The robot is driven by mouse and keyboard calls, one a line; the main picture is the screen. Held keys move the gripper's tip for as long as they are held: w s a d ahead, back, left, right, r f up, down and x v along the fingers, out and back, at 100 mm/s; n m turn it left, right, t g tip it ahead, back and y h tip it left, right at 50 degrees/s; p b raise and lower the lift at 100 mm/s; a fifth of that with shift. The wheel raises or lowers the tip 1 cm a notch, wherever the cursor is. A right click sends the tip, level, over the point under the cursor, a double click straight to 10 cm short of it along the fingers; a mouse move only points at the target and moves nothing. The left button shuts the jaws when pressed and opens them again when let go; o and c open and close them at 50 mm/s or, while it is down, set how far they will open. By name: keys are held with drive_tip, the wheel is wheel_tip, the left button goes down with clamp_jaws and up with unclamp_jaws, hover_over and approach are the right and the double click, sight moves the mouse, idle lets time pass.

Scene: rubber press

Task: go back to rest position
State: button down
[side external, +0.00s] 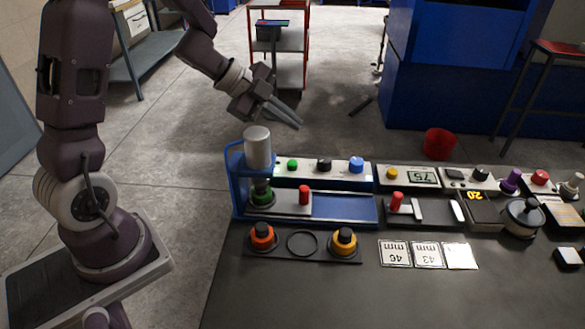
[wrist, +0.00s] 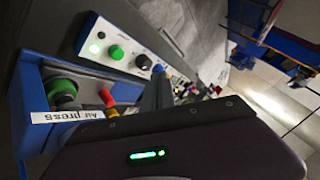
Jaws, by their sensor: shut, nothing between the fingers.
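My gripper (side external: 286,114) is shut and empty. In the side external view it hangs in the air above and behind the air press (side external: 238,190), with its fingers pointing down to the right. The press is a blue frame with a silver cylinder (side external: 257,147) on top and a green and black piece (side external: 262,192) under it. In the wrist view the closed fingers (wrist: 158,88) show in the middle, and the press, with an "Air press" label (wrist: 75,116), is at the left. My gripper touches nothing that I can see.
A control panel (side external: 340,168) with green, black and blue knobs stands behind the press. A holder (side external: 290,255) with orange and yellow pieces is in front. White number cards (side external: 428,253) lie on the dark table (side external: 400,300). The air around my gripper is clear.

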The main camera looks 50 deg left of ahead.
wheel_tip(320, 180, up, 11)
drive_tip(key=a+n+t+y, duration=0.3)
drive_tip(key=n+y, duration=0.3)
drive_tip(key=s+r+n+y, duration=0.2)
drive_tip(key=s+r+n, duration=0.15)
drive_tip(key=s, duration=0.25)
drive_tip(key=s+d+f+n+g+h, duration=0.1)
drive_tip(key=s+d, duration=0.4)
drive_tip(key=s, duration=0.5)
drive_tip(key=s+d+f+n+g+h, duration=0.2)
drive_tip(key=s+d+f+n+g, duration=0.1)
drive_tip(key=s, duration=0.7)
drive_tip(key=d+n+g, duration=0.1)
drive_tip(key=d+n, duration=0.1)
drive_tip(key=shift+d, duration=0.3)
